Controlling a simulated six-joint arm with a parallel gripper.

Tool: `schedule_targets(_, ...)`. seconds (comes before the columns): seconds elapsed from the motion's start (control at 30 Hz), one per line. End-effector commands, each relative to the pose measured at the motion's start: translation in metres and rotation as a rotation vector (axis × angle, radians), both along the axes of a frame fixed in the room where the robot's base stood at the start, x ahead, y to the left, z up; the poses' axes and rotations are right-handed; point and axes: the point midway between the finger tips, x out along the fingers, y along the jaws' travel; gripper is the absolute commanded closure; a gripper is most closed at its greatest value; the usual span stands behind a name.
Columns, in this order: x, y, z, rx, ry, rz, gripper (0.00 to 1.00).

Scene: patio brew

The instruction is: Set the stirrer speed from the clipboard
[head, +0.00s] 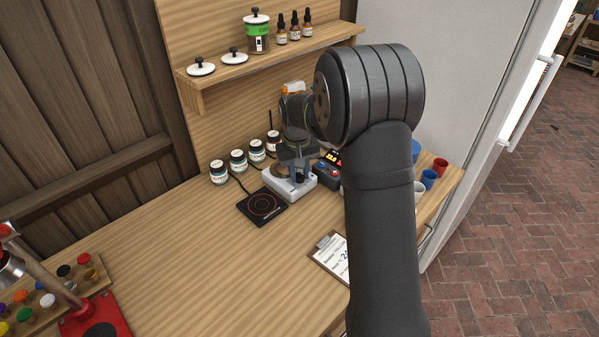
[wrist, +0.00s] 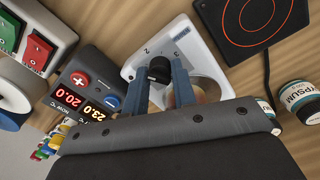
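The white stirrer (head: 291,190) stands on the bench below my gripper (head: 294,157). In the wrist view its white body (wrist: 203,42) carries a black knob (wrist: 160,68) with small numerals around it, a "2" among them. The blue-grey fingers of my gripper (wrist: 164,82) are apart, one on either side of the knob at their tips. I cannot tell whether they press on it. The knob's pointer is not clear. The clipboard (head: 328,262) lies on the bench near the front edge, partly hidden by my arm. Its sheet has large writing, possibly starting with "2", too small to read.
A black hot plate (head: 262,206) is left of the stirrer. A controller (wrist: 83,92) showing 20.0 and 23.0 is beside it, near a box with red and green switches (wrist: 35,48). Several jars (head: 238,160) line the back. The bench's middle (head: 190,255) is clear.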

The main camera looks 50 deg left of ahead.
Motion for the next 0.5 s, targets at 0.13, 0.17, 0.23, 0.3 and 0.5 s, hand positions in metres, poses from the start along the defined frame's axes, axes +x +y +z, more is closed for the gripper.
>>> schedule_targets(0.13, -0.001, 0.000, 0.000, 0.000, 0.001, 0.001, 0.68)
schedule_targets(0.17, -0.001, 0.000, 0.000, 0.000, 0.001, 0.001, 0.68)
schedule_targets(0.23, -0.001, 0.000, 0.000, 0.000, 0.000, 0.001, 0.68)
schedule_targets(0.3, 0.000, 0.000, 0.001, 0.001, 0.000, 0.001, 0.68)
schedule_targets(0.5, -0.001, 0.001, 0.019, 0.003, -0.001, 0.001, 0.68)
